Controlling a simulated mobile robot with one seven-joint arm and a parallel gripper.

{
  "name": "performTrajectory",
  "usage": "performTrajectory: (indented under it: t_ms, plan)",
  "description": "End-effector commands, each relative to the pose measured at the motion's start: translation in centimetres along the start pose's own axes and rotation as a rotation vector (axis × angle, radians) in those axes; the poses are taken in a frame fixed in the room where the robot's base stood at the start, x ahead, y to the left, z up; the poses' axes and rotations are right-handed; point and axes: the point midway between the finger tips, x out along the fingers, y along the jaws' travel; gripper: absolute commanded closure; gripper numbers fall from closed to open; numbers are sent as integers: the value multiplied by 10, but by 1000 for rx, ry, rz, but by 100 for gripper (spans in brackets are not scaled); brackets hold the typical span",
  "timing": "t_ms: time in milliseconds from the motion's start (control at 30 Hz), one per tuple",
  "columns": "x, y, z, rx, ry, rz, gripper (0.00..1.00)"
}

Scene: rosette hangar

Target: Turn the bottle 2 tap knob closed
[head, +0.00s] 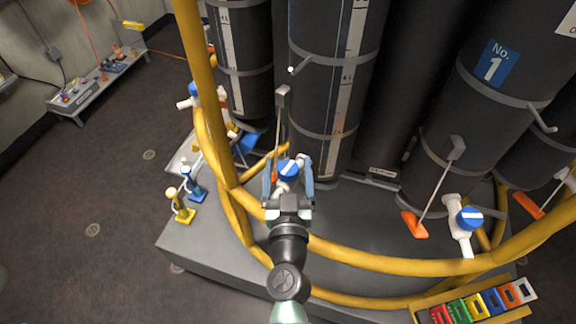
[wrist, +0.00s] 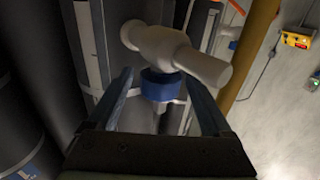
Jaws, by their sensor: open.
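A round blue tap knob (head: 289,168) with a white stripe sits on a white tap in front of a tall black bottle (head: 325,90) at the middle. I see no number on this bottle. The stripe slants across the knob in the head view. My gripper (head: 287,174) is open, its fingers on either side of the knob. In the wrist view the blue knob (wrist: 161,86) lies between the two fingers, with gaps at both sides. The white tap body (wrist: 178,54) is beyond it. I cannot tell how deep the fingers reach.
Yellow rails (head: 375,262) curve in front of the bottles. A bottle labelled No. 1 (head: 497,65) stands at right with another blue-knobbed tap (head: 468,217). Small yellow and blue stands (head: 182,205) are at left. A coloured box row (head: 480,304) is at lower right.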

Motion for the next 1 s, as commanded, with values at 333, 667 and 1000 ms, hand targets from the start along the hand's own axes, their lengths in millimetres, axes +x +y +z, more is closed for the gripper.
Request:
performTrajectory:
  t_ms: [333, 667, 1000]
  plan:
    - [0, 0, 0, 1, 0, 0, 38]
    - [0, 0, 0, 1, 0, 0, 97]
    - [0, -2, -1, 2, 0, 8, 100]
